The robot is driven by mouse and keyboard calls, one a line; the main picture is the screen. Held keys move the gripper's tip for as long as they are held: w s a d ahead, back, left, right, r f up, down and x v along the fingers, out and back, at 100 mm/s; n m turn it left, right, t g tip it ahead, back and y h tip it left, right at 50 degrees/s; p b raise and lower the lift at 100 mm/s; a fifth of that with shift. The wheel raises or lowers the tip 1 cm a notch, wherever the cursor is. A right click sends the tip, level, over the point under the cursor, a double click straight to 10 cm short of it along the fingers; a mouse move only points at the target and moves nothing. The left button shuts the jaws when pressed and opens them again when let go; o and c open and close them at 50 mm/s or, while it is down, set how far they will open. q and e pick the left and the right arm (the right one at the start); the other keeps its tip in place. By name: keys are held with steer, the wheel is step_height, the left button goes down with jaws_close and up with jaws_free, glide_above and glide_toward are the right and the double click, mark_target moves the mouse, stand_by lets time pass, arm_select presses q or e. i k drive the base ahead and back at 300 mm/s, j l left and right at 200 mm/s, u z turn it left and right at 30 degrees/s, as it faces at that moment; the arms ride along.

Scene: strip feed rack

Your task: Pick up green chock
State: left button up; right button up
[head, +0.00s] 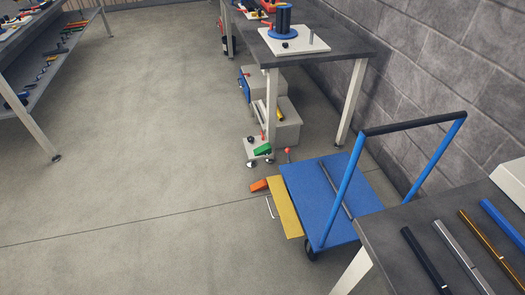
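An orange wedge-shaped piece (259,185) lies on the floor nearer to me, beside the blue cart. Neither of my grippers is in the head view.
A blue flat cart (310,185) with a raised black-topped handle (414,124) stands right of the chocks, with a yellow flap (284,207) at its left side. Grey boxes (284,128) sit under the far table (330,42). Open floor (140,150) lies left.

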mark_target(265, 149)
steer(key=i+j+z, duration=0.25)
steer(key=i+j, duration=0.4)
steer(key=i, duration=0.3)
steer(key=i+j+z, duration=0.25)
steer(key=i+j, duration=0.55)
steer(key=i, duration=0.05)
